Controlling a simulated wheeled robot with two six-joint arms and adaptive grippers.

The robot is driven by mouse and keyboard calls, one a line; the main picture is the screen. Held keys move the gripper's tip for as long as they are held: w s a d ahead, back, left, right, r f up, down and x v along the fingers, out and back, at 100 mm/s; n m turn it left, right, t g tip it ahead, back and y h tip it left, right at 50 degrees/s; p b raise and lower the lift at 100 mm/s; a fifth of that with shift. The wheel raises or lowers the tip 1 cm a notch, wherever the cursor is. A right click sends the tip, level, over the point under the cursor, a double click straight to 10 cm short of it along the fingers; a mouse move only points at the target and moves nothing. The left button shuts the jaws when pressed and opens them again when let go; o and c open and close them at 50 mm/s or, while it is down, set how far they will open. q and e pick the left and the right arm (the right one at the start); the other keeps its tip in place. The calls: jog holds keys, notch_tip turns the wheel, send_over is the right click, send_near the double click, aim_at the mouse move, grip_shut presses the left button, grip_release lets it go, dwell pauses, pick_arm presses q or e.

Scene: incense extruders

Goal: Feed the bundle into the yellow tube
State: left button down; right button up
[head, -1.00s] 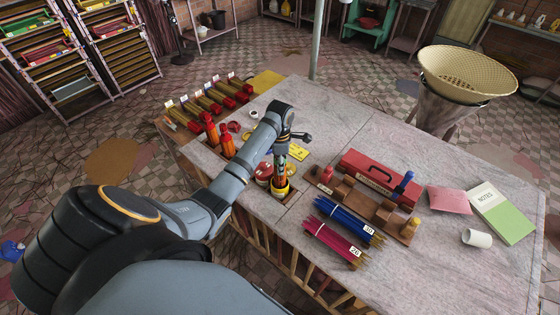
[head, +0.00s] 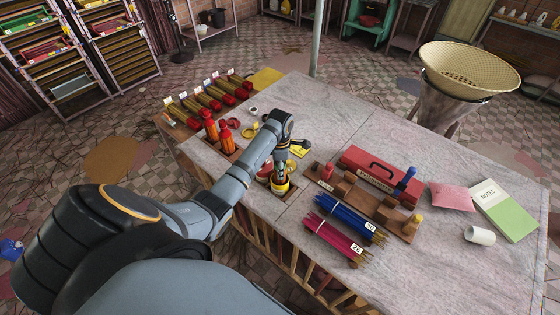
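The yellow tube (head: 280,190) stands upright in the tabletop near the left front edge, with a dark opening at its top. My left gripper (head: 281,168) points down right over this opening, very low. Its fingers are small and blend with what is in the mouth of the tube, so I cannot tell whether they are open or shut on a bundle. A blue bundle labelled 30 (head: 345,219) and a crimson bundle labelled 26 (head: 332,240) lie side by side on the table to the right. My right gripper is out of view.
A red-topped tube (head: 263,172) stands just left of the yellow one. Orange bottles (head: 210,126) stand further left. A wooden rack (head: 376,206) and a red toolbox (head: 382,172) lie right. A white cup (head: 480,235) lies near the notebook (head: 501,211). The right front tabletop is clear.

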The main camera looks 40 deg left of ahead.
pick_arm(q)
jog(key=shift+f+b, duration=0.8)
jog(key=shift+f, duration=1.15)
jog(key=c, duration=0.7)
grip_release()
notch_tip(320, 180, up, 3)
jog(key=p, duration=0.4)
jog(key=shift+r, duration=0.15)
notch_tip(320, 180, up, 2)
jog(key=shift+r+p, duration=0.1)
jog(key=shift+p, duration=0.25)
jog(key=shift+r, duration=1.3)
